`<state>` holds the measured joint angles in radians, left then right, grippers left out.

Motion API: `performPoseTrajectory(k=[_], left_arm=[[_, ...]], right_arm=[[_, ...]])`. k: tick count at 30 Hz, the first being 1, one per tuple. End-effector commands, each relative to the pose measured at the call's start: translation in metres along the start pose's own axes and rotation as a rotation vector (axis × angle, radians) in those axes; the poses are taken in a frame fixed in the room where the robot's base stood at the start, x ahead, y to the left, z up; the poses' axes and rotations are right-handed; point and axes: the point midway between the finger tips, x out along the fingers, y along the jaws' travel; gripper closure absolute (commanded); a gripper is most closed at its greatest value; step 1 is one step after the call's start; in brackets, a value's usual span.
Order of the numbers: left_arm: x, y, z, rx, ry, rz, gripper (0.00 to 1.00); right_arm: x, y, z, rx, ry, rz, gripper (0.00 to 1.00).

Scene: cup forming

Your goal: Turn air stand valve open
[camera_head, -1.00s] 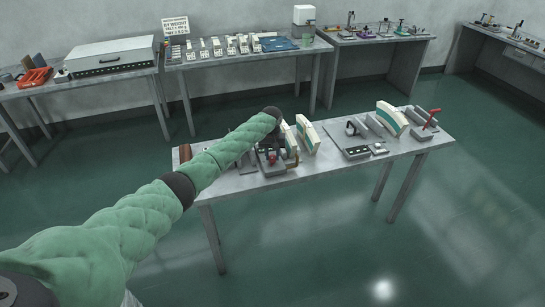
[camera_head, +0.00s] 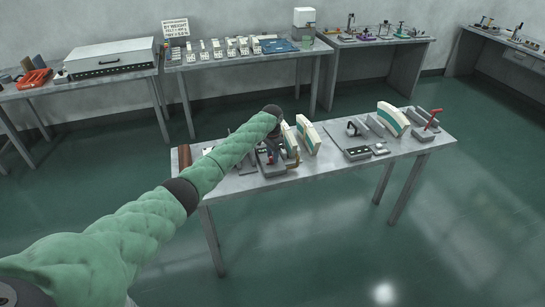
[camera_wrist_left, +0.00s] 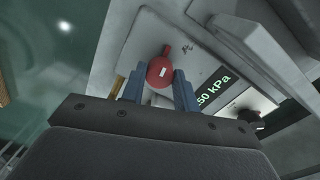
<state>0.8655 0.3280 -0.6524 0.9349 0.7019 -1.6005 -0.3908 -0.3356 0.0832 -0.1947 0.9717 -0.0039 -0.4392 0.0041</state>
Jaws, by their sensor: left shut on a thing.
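The air stand valve is a round red knob with a short lever and a small white mark (camera_wrist_left: 160,72), in the left wrist view. It sits on the grey plate of the air stand (camera_wrist_left: 150,38), beside a display reading about 50 kPa (camera_wrist_left: 214,92); the start of the reading may be hidden. My left gripper (camera_wrist_left: 158,84) is shut on the red valve, with a blue finger on each side of it. In the head view my green left arm reaches over the left part of the near table, and its forearm hides part of the stand.
The near table (camera_head: 225,183) also holds cream and teal curved blocks (camera_head: 393,118), a flat grey fixture (camera_head: 357,153) and a red-handled tool (camera_head: 433,118). Back tables along the wall carry a grey box (camera_head: 110,57) and small parts. The green floor in front is clear.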

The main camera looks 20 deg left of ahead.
Motion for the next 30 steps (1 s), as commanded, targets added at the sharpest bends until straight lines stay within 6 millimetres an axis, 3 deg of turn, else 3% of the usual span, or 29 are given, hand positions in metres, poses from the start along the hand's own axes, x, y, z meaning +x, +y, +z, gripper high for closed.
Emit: performPoseTrajectory(k=[9,16,27,28,30], left_arm=[[0.000,-0.001,0.000,0.136,-0.003,-0.001,0.93],[-0.001,-0.001,0.000,0.168,-0.003,-0.001,0.93],[-0.001,-0.001,0.000,0.170,-0.003,-0.001,0.93],[-0.001,-0.001,0.000,0.170,-0.003,-0.001,0.64],[-0.001,-0.001,0.000,0.170,-0.004,-0.001,0.50]], right_arm=[[-0.002,0.006,-0.011,-0.003,0.010,0.005,0.64],[-0.002,0.016,-0.009,-0.007,0.007,0.014,0.64],[-0.001,0.006,-0.008,-0.003,0.005,0.005,0.64],[-0.001,0.005,-0.008,-0.002,0.005,0.004,0.64],[-0.001,0.003,-0.008,-0.001,0.006,0.003,0.64]])
